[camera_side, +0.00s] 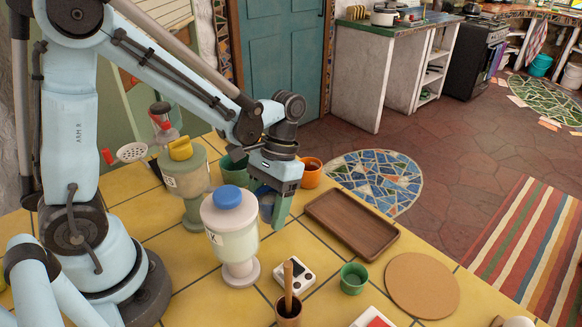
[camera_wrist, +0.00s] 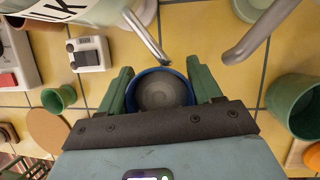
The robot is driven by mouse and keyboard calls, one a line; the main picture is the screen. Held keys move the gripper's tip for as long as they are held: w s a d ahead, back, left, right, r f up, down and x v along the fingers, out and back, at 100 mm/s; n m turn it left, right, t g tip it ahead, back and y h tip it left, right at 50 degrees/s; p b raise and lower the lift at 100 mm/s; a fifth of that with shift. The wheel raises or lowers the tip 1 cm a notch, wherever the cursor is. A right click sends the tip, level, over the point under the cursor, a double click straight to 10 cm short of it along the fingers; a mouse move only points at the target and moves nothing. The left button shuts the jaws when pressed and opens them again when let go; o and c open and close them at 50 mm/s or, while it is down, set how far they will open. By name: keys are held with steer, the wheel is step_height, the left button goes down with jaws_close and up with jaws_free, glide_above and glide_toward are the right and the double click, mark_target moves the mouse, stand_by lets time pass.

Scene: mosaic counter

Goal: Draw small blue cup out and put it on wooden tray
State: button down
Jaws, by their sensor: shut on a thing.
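The small blue cup (camera_wrist: 162,88) sits between the green fingers of my gripper (camera_wrist: 161,92) in the wrist view, with its round open top facing the camera. Both fingers touch its sides. In the side view my gripper (camera_side: 275,207) points down just behind and right of the cream dispenser with a blue lid (camera_side: 232,235), and the cup is mostly hidden there. The wooden tray (camera_side: 351,223) lies right of my gripper in the side view and is empty. I cannot tell whether the cup touches the counter.
Metal spouts (camera_wrist: 148,38) (camera_wrist: 246,42) hang close to the cup. A green dispenser (camera_side: 184,185), a green pot (camera_side: 235,170) and an orange cup (camera_side: 311,173) stand nearby. A white device (camera_side: 294,275), a small green cup (camera_side: 353,278) and a round cork mat (camera_side: 422,286) lie in front of the tray.

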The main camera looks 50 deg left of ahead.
mark_target(264, 220)
steer(key=shift+x, duration=1.7)
stand_by(0.5)
steer(key=shift+w+d, duration=0.6)
steer(key=shift+w, duration=0.2)
steer(key=shift+w+d, duration=0.65)
steer(key=shift+w, duration=0.1)
steer(key=shift+r, duration=2.95)
steer(key=shift+w+d+r+n+t+h, duration=1.45)
steer(key=shift+w+d+n, duration=2.25)
steer(key=shift+w+n, duration=2.35)
steer(key=shift+f, duration=3.8)
